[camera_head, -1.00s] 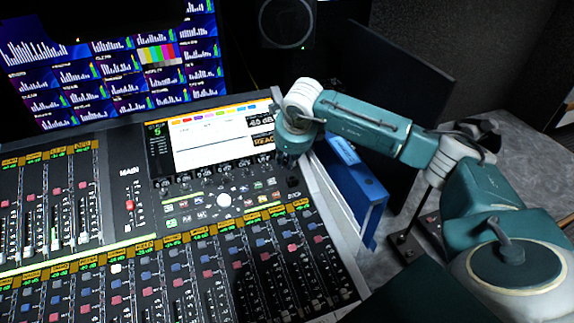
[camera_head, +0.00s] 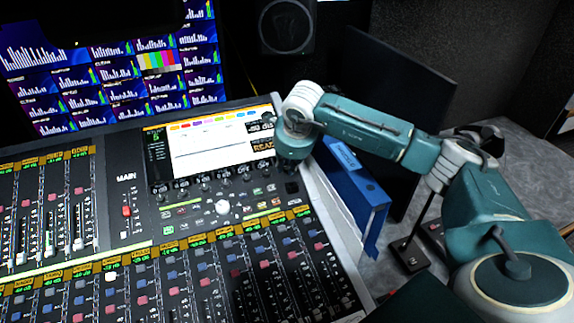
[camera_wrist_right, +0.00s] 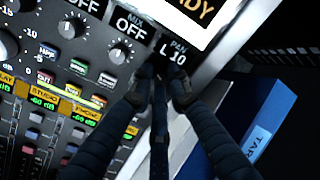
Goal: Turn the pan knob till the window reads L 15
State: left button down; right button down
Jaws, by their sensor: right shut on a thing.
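The pan window (camera_wrist_right: 173,55) reads L 10 in the right wrist view, below the word PAN. My right gripper (camera_wrist_right: 161,92) is shut on the pan knob just below that window. The fingertips close in from both sides, so the knob itself is mostly hidden. In the head view my right gripper (camera_head: 290,172) points down at the right end of the console's knob row, and its fingers are hard to make out there. My left gripper is not in view.
The mixing console (camera_head: 150,225) carries rows of faders and buttons, with a lit screen (camera_head: 210,140) behind the knobs. A MIX window (camera_wrist_right: 131,24) reads OFF beside the pan window. A blue binder (camera_head: 355,195) stands close to the right of the console.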

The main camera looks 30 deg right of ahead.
jog(key=c, duration=1.8)
grip_release()
jog(key=shift+w+d+r, duration=0.1)
jog(key=shift+w+r, duration=0.2)
jog(key=shift+r, duration=0.1)
jog(key=shift+o, duration=0.6)
jog(key=shift+s+f, duration=0.15)
jog(key=shift+f, duration=0.05)
jog(key=v, duration=1.2)
jog(key=shift+c, duration=0.3)
